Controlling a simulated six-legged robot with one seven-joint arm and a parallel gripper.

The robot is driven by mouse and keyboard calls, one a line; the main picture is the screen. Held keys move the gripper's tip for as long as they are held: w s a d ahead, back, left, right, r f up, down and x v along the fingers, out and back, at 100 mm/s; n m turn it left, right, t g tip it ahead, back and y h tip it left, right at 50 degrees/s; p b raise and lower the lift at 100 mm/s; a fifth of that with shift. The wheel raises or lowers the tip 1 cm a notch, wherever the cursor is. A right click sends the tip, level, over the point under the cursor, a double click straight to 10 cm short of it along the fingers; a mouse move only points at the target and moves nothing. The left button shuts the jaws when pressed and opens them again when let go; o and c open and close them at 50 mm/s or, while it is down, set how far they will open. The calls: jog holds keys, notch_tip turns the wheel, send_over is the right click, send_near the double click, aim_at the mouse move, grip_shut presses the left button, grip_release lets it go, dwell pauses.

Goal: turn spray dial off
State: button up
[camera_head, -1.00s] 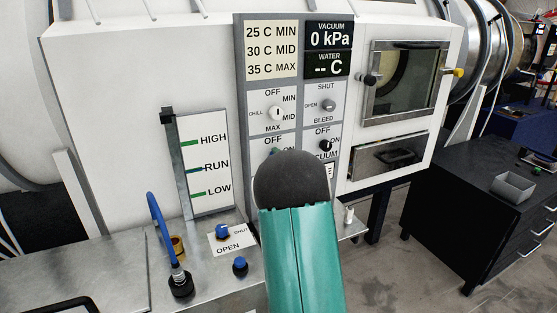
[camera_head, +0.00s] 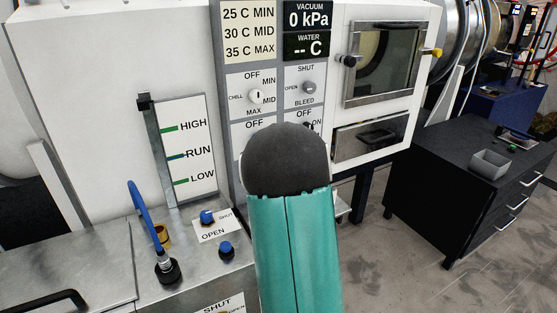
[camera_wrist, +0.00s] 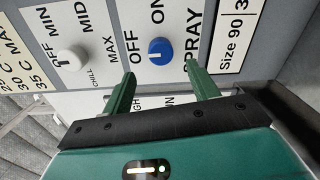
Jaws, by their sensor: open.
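In the wrist view the spray dial is a round blue knob (camera_wrist: 161,52) with a short white mark, on a white plate labelled OFF, ON and SPRAY. I cannot tell for certain which label the mark points to. My gripper (camera_wrist: 158,72) is open, its two green fingers apart. The fingertips lie on either side of the knob's near edge in the picture, and no contact is visible. In the head view my teal arm hides the gripper and the knob; only the plate's OFF label shows above the arm's dark rounded end.
A white chill dial (camera_head: 256,96) sits just above the spray plate, with a grey bleed dial (camera_head: 309,88) to its right. A glass-windowed door (camera_head: 384,62) is further right.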

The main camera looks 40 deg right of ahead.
jog(key=v, duration=0.6)
jog(key=shift+s, duration=0.2)
jog(key=shift+a, duration=0.15)
